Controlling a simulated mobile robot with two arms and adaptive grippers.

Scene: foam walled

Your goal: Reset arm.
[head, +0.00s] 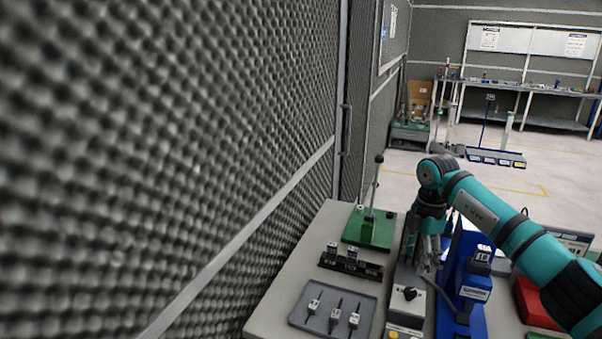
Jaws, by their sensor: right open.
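My right arm comes in from the lower right in teal and black. Its gripper (427,262) points down above the table (281,307), beside a blue device (465,290). The gripper is open, and I see nothing held in it. Its fingertips are small and partly lost against the grey equipment behind. My left arm and left gripper are not in view.
A foam wall (150,130) fills the left side. On the table are a green base with an upright lever (369,230), a black rack (350,263), a grey tray (296,318) with several small tools and a red case (534,302). Open floor lies beyond.

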